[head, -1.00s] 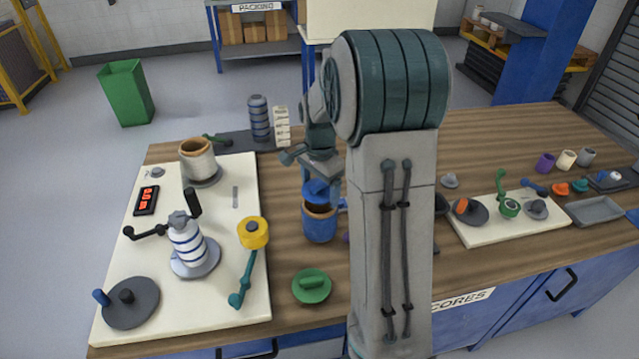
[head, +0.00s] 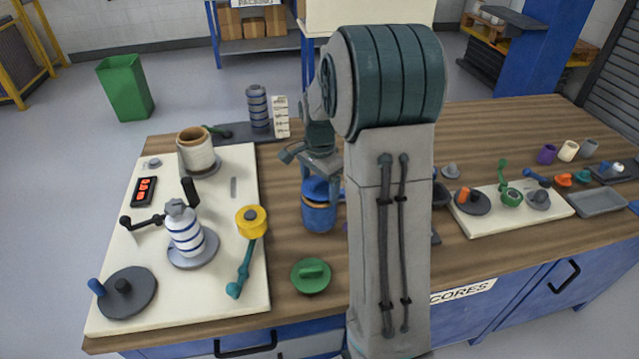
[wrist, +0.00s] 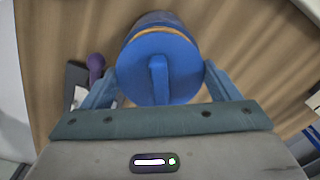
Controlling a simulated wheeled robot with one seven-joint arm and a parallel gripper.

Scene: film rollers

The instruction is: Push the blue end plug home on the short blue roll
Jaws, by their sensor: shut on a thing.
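The short blue roll (head: 319,216) stands upright on the wooden table, left of my arm. The blue end plug (head: 315,189) sits at the roll's top mouth. In the wrist view the plug (wrist: 182,80) is a round blue disc with a raised bar across it. Behind its edge a thin orange-brown line of the roll's rim shows, with the roll's blue side (wrist: 152,20) beyond. My gripper (wrist: 162,70) is shut on the plug, one finger on each side of the disc. The plug's underside is hidden, so how deep it sits cannot be seen.
A green lidded disc (head: 311,276) lies in front of the roll. A white board (head: 110,280) with a crank, a striped roll and a yellow-topped tool fills the left. A purple item (wrist: 96,65) lies close by the roll.

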